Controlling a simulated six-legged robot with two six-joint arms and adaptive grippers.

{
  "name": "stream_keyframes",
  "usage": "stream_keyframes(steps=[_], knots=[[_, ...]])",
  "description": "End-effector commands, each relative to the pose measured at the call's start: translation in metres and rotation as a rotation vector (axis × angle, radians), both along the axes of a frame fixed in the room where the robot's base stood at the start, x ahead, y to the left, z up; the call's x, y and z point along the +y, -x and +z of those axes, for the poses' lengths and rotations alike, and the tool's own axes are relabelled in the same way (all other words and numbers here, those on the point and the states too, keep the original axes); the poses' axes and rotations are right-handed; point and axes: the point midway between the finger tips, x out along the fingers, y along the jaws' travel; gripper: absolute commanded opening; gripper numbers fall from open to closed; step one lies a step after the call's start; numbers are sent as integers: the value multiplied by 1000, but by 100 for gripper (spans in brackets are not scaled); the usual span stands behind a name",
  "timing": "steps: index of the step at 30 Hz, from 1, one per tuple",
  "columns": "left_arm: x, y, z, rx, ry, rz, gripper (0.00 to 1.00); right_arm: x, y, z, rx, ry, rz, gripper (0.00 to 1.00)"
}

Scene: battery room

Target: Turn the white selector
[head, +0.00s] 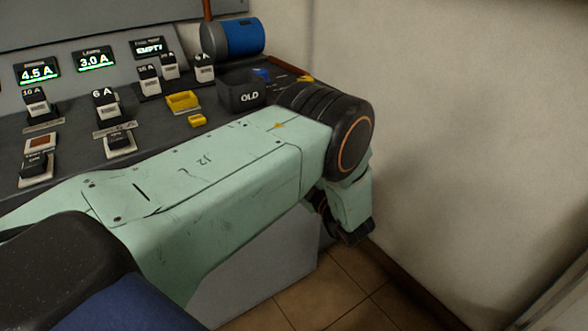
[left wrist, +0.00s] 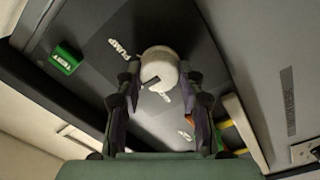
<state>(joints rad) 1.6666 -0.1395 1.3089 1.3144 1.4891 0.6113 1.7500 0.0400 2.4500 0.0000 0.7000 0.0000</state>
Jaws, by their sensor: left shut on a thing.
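The white selector (left wrist: 163,60) is a round pale knob on a dark panel, upper middle in the left wrist view. A short dark mark shows on its near side. The two fingers of my left gripper (left wrist: 160,74) stand on either side of the knob and are shut on it. The selector cannot be made out in the head view. A pale green arm of mine crosses the head view and bends down at the right.
In the left wrist view, white PUMP lettering (left wrist: 121,49) and a green block (left wrist: 66,58) lie left of the knob. In the head view, the bench holds lit displays (head: 93,60), a dark OLD bin (head: 242,93) and a blue cylinder (head: 240,37). A wall (head: 450,120) closes the right.

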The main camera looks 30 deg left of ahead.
Motion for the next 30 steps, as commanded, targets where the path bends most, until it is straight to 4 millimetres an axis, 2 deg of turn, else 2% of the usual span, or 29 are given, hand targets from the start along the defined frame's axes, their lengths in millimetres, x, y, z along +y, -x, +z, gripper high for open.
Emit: stream_keyframes(steps=[17,18,26,30], knots=[[0,1,-1,-26,13,-1,7,0,0,0,0,0,0,40],[0,1,-1,-26,13,-1,40,0,0,0,0,0,0,40],[0,0,-1,-26,12,0,61,0,0,0,0,0,0,40],[0,0,-1,-27,13,0,61,0,0,0,0,0,0,40]])
